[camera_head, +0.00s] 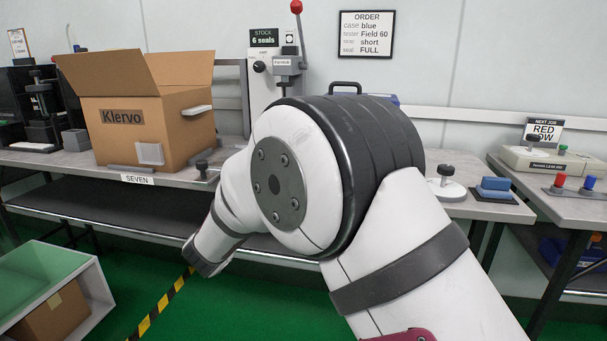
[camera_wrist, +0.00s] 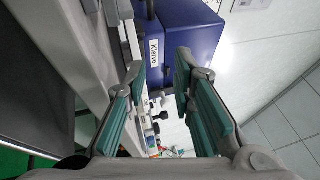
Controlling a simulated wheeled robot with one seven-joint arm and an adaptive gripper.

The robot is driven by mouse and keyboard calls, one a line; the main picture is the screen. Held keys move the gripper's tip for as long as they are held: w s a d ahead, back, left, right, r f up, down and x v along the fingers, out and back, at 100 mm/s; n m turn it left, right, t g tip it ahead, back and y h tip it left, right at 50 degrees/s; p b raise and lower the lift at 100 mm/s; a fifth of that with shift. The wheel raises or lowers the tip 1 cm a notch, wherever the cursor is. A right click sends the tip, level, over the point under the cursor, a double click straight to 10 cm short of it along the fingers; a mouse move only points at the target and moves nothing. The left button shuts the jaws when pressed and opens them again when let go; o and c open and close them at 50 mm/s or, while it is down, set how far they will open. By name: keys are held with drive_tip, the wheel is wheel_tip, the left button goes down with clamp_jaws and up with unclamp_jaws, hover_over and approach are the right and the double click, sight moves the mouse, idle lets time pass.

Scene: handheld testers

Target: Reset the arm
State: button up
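My arm fills the middle of the head view, its large white and black joint in front of the bench. My gripper cannot be made out in the head view. In the wrist view my gripper (camera_wrist: 160,72) is open, its two teal-padded fingers apart with nothing between them. A blue case (camera_wrist: 190,35) with a white label lies beyond the fingertips. The wrist view is turned sideways, with the bench edge (camera_wrist: 75,50) along the left and the pale wall on the right.
An open cardboard box (camera_head: 140,130) stands on the long bench (camera_head: 60,163) at left. A press with a red-knobbed lever (camera_head: 296,7) stands behind my arm. A second bench (camera_head: 545,200) at right bears testers. A white-edged bin (camera_head: 88,290) is at lower left. Green floor shows below.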

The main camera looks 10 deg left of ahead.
drive_tip(key=w+r+n+y, duration=0.1)
drive_tip(key=w+d+r+n+y, duration=0.1)
drive_tip(key=r+y, duration=0.1)
drive_tip(key=w+d+r+n+y, duration=0.1)
drive_tip(key=w+r, duration=0.1)
drive_tip(key=shift+d+n, duration=0.1)
drive_tip(key=shift+n, duration=0.3)
drive_tip(key=s+d+r+n+g+y, duration=0.4)
drive_tip(key=d+r+n+y, duration=0.15)
drive_tip(key=n+y, duration=0.4)
drive_tip(key=s+d+f+n+g+h+p, duration=0.15)
drive_tip(key=s+d+f+n+g, duration=0.3)
drive_tip(key=s+d, duration=0.75)
drive_tip(key=s+d+f+n+g+h, duration=0.2)
drive_tip(key=s+d+f+n+g, duration=0.25)
drive_tip(key=s, duration=1.45)
drive_tip(key=s+d+f+n+g+h+p, duration=0.15)
drive_tip(key=s+d+f+g, duration=0.35)
drive_tip(key=s+d, duration=0.75)
wheel_tip(320, 180, up, 39)
drive_tip(key=s+a+t+p, duration=0.2)
drive_tip(key=t+p, duration=0.1)
drive_tip(key=p, duration=3.3)
drive_tip(key=shift+s+a+r, duration=0.2)
drive_tip(key=shift+s+a, duration=0.05)
drive_tip(key=shift+s, duration=0.05)
